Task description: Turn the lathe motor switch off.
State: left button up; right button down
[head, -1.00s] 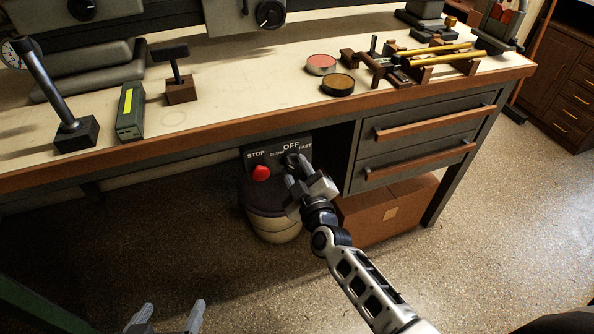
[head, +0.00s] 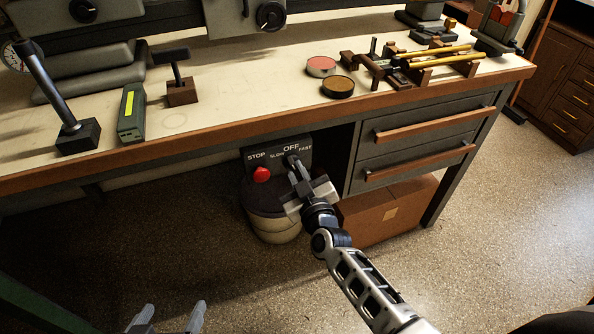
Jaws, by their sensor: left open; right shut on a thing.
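The lathe motor switch panel (head: 277,150) is a dark plate under the bench's front edge. It is marked STOP, SLOW, OFF and FAST. A red stop button (head: 261,174) is at its lower left. My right gripper (head: 293,163) reaches up to the panel just below the OFF mark, its fingers shut on the switch knob. The fingers mostly hide the knob, so I cannot tell which mark it points to. My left gripper (head: 170,314) is open and empty at the bottom of the view, well away from the panel, with only its fingertips showing.
The bench edge (head: 200,142) overhangs the panel. A round bin (head: 273,229) stands under it, behind my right gripper. Drawers (head: 425,135) and a cardboard box (head: 390,212) are to the right. The floor in front is clear.

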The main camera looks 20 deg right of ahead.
jog(key=shift+m, duration=1.9)
jog(key=shift+f, duration=0.1)
jog(key=c, duration=1.4)
grip_release()
jog(key=shift+c, duration=0.2)
jog(key=shift+s, duration=0.1)
pick_arm(q)
jog(key=shift+a+r+p, duration=0.1)
jog(key=shift+r+p, duration=0.3)
jog(key=shift+p, duration=0.45)
pick_arm(e)
jog(key=s, duration=1.5)
jog(key=shift+s+d, duration=0.25)
jog(key=shift+s, duration=0.15)
